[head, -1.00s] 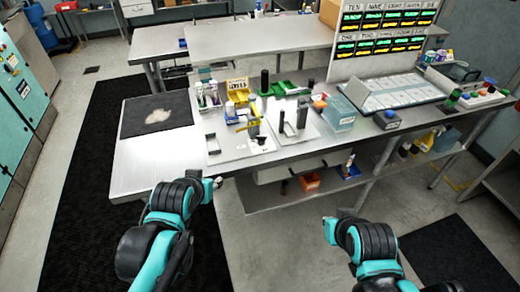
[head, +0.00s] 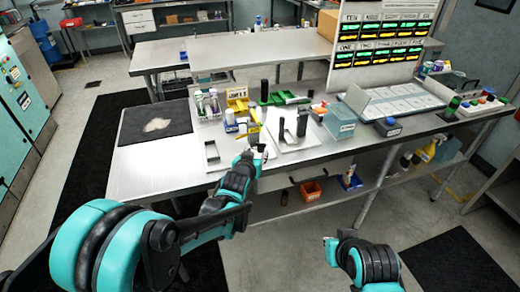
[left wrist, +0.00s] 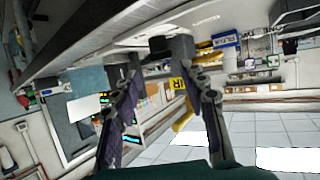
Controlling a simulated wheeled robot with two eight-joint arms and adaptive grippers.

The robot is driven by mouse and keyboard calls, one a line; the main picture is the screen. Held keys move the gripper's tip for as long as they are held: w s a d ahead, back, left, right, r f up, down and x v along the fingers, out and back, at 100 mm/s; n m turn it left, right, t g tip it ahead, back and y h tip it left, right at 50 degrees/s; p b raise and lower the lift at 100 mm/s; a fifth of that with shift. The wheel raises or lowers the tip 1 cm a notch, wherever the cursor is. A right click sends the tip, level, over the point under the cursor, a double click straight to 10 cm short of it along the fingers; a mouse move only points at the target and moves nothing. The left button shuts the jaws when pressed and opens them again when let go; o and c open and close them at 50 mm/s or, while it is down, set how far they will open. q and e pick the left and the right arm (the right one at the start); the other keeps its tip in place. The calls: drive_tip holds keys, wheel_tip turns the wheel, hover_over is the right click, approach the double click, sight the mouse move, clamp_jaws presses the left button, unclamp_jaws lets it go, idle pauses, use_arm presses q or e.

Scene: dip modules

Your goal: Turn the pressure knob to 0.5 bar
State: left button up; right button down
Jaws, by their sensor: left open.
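I cannot pick out the pressure knob for certain. A dark round knob-like part (left wrist: 159,45) on a grey block (left wrist: 182,47) shows in the left wrist view, ahead of and between the fingers; its scale cannot be read. My left gripper (head: 257,153) is at the workbench's front edge in the head view, by the white plate with dark upright parts (head: 291,143). In the left wrist view its two fingers (left wrist: 163,92) are spread, with nothing held between them. My right arm is low at the right; its fingers cannot be made out.
The workbench (head: 150,178) carries a dark mat (head: 130,122), a yellow bin (head: 238,97), a green tray (head: 285,98), a clear blue box (head: 340,122) and a display board (head: 385,40). An orange bin (head: 311,190) is on the lower shelf. The bench's left front is clear.

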sight(261, 146)
use_arm(q)
drive_tip(key=b+x, duration=0.2)
drive_tip(key=x, duration=0.4)
drive_tip(key=shift+w+f, duration=0.1)
drive_tip(key=shift+f, duration=0.15)
drive_tip(key=shift+w+d+f, duration=0.15)
drive_tip(key=shift+w, duration=0.45)
drive_tip(key=c, duration=0.9)
